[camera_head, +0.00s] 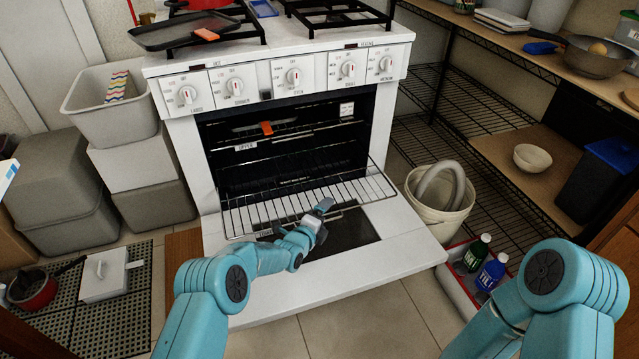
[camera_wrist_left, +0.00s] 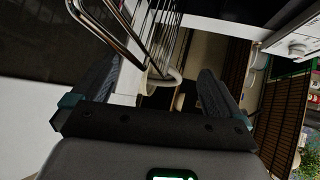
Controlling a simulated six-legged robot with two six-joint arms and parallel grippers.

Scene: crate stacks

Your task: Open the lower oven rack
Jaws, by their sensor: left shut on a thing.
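The white oven (camera_head: 180,137) stands ahead with its door (camera_head: 375,272) folded down. The lower rack (camera_head: 250,212), a wire grid, sticks out of the cavity above the open door. My left gripper (camera_head: 318,212) is at the rack's front edge, shut on it. In the left wrist view the rack's wires (camera_wrist_left: 160,35) run between the fingers of the left gripper (camera_wrist_left: 160,82); the exact contact is hard to see. The upper rack (camera_head: 300,136), with a label reading UPPER, is inside the oven. My right arm shows at the right, but its gripper is out of view.
A white bucket (camera_head: 425,209) and a low crate with bottles (camera_head: 490,272) stand right of the door. Grey bins (camera_head: 135,140) are stacked at the left. A pot (camera_head: 35,290) and a white lidded dish (camera_head: 103,278) lie on a mat at lower left.

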